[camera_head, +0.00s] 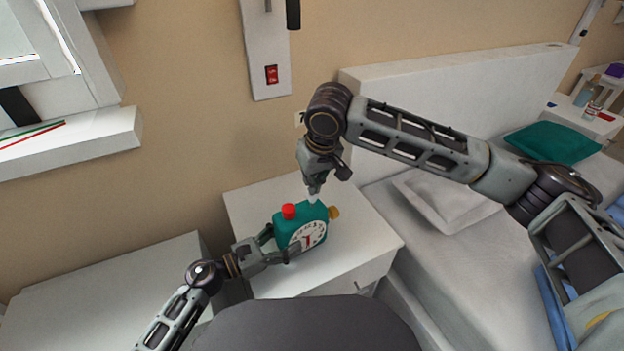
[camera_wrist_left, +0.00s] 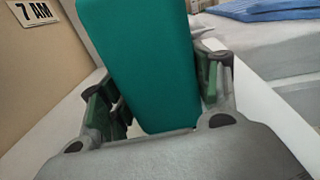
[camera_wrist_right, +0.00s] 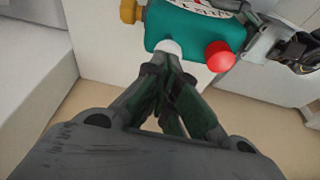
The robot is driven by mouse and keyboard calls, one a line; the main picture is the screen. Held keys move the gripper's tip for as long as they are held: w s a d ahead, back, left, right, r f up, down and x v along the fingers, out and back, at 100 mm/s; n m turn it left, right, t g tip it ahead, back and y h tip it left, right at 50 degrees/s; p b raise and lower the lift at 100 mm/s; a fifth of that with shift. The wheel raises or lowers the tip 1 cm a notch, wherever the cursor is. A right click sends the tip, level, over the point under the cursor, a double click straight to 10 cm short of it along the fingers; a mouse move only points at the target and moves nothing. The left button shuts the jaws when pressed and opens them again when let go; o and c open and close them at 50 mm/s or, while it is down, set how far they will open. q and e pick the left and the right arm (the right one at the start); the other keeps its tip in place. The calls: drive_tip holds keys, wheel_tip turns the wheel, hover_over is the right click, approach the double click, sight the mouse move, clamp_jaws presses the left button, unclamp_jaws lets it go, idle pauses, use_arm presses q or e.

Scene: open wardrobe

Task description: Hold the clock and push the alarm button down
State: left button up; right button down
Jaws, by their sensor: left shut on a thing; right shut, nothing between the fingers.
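The teal clock (camera_head: 290,232) stands on the white nightstand (camera_head: 352,240), its white dial facing front. On its top are a red button (camera_head: 288,211) and a white button (camera_wrist_right: 168,47); a yellow knob (camera_head: 334,212) is on its right side. My left gripper (camera_head: 275,243) is shut on the clock's left side; the teal body (camera_wrist_left: 150,65) shows between its fingers in the left wrist view. My right gripper (camera_head: 314,188) is shut and empty, pointing down over the white button. Its fingertips (camera_wrist_right: 172,66) are at that button, partly hiding it; whether it is pressed I cannot tell.
A bed with a white headboard (camera_head: 420,80) and pillow (camera_head: 450,195) stands to the right. A white wall panel with a red switch (camera_head: 272,74) is above the nightstand. A lower white cabinet (camera_head: 100,290) is at left. A "7 AM" sign (camera_wrist_left: 36,12) is on the wall.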

drive_tip(key=shift+f, duration=0.9)
drive_tip(key=shift+s, duration=0.1)
drive_tip(key=shift+r, duration=0.1)
drive_tip(key=shift+r, duration=0.2)
drive_tip(key=w+v, duration=0.1)
drive_tip(key=v, duration=1.2)
drive_tip(key=shift+r, duration=0.45)
drive_tip(key=shift+w+a, duration=0.1)
use_arm(q)
drive_tip(key=o, duration=1)
drive_tip(key=shift+o, duration=0.2)
